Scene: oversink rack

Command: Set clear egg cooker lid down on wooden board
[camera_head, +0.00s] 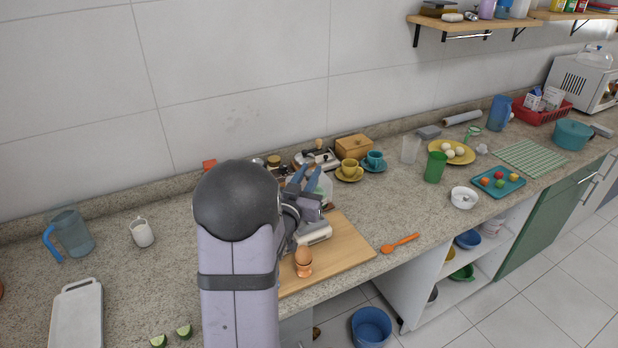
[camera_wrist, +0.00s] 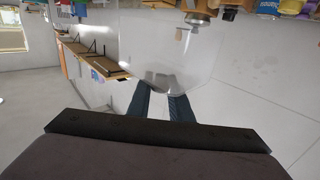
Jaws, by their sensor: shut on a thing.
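The clear egg cooker lid (camera_wrist: 165,45) is a see-through dome that fills the upper middle of the wrist view. My gripper (camera_wrist: 162,95) is shut on its near edge. In the head view my gripper (camera_head: 304,178) is over the back of the wooden board, and the lid (camera_head: 325,187) shows faintly beside the blue fingers, partly hidden by them. The lid appears held up, but its exact height cannot be told. The wooden board (camera_head: 345,250) lies on the counter, its left part hidden by my arm.
The board's right part is bare. A shelf (camera_head: 490,32) hangs at upper right.

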